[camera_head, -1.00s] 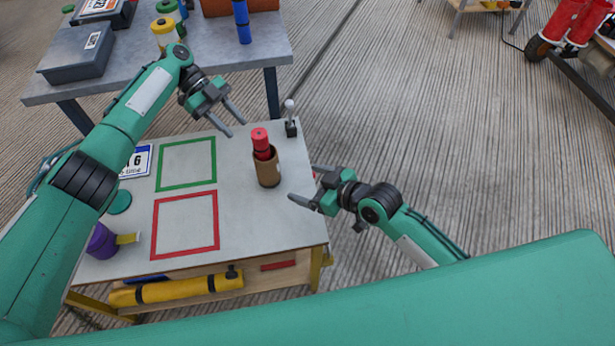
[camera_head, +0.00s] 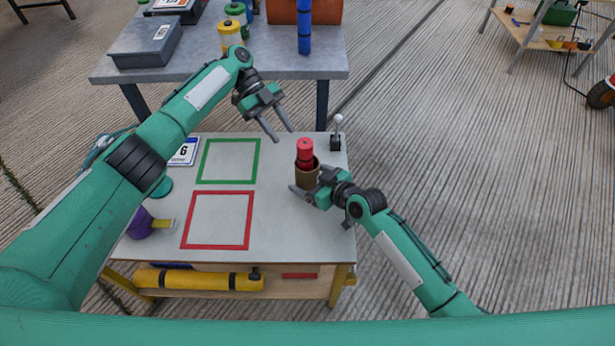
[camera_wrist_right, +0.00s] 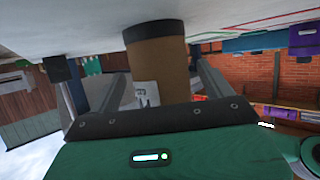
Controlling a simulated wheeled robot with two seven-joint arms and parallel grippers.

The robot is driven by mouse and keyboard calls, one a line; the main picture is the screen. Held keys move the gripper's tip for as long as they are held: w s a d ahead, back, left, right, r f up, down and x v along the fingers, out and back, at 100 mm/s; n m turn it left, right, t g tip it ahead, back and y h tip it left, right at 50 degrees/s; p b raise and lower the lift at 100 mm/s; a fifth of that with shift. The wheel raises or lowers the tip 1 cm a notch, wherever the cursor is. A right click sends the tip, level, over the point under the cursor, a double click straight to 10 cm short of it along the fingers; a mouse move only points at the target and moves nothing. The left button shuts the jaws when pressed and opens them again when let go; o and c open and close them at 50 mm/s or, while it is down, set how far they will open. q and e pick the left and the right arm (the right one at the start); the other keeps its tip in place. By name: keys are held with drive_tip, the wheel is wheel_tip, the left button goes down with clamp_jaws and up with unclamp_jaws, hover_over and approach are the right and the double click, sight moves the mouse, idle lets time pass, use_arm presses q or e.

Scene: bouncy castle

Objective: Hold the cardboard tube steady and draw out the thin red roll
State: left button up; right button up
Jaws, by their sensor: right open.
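The brown cardboard tube (camera_head: 307,178) stands upright near the right edge of the worktable, and the red roll (camera_head: 304,151) sticks up out of its top. My right gripper (camera_head: 307,179) is open, with its fingers on either side of the tube. The right wrist view shows the tube (camera_wrist_right: 158,55) between the two spread fingers, with a dark band at one end and a pale label; whether the fingers touch it, I cannot tell. My left gripper (camera_head: 284,136) is open and empty, above the table to the upper left of the red roll.
A green square outline (camera_head: 228,182) and a red square outline (camera_head: 217,248) lie on the worktable (camera_head: 275,235), both empty. A small lever with a white knob (camera_head: 338,119) stands behind the tube. A purple item (camera_head: 139,222) sits at the left. A grey table (camera_head: 270,68) stands behind.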

drive_tip(key=shift+w+a+f, duration=0.25)
drive_tip(key=shift+w+a, duration=0.15)
drive_tip(key=shift+a, duration=0.05)
drive_tip(key=c, duration=1.4)
